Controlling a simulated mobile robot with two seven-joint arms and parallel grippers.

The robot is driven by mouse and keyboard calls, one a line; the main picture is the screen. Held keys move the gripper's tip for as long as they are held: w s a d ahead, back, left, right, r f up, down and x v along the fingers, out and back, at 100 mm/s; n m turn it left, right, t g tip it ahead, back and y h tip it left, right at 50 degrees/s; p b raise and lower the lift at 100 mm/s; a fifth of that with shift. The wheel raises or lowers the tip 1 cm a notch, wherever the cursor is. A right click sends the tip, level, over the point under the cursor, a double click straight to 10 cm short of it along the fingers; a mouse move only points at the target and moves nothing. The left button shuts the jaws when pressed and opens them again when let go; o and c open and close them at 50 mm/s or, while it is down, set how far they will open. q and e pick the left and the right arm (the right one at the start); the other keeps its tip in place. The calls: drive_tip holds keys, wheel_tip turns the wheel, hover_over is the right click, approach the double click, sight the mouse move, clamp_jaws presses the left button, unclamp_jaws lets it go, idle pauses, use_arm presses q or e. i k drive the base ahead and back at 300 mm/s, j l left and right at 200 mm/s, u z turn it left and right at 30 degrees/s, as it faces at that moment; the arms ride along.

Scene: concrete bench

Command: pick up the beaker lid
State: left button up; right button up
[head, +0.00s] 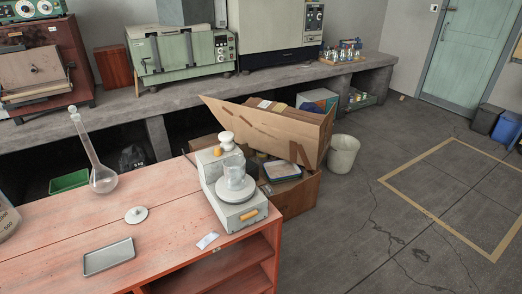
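A small round pale grey lid with a knob in its middle (136,215) lies flat on the red wooden bench top (160,245), apart from the things around it. A clear beaker (235,174) stands on the round pan of a grey-white balance (238,212) to the right of the lid. The beaker's contents are too small to tell. Neither of my grippers shows in the head view.
A shallow grey metal tray (108,256) lies in front of the lid, and a tall-necked glass flask (101,178) stands behind it. A white slip (207,240) lies near the balance. A jar (6,220) is cut off at the left edge. Bare wood surrounds the lid.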

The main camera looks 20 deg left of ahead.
sight(136, 214)
drive_tip(key=u, duration=1.6)
drive_tip(key=j+z, duration=0.15)
drive_tip(key=z, duration=0.3)
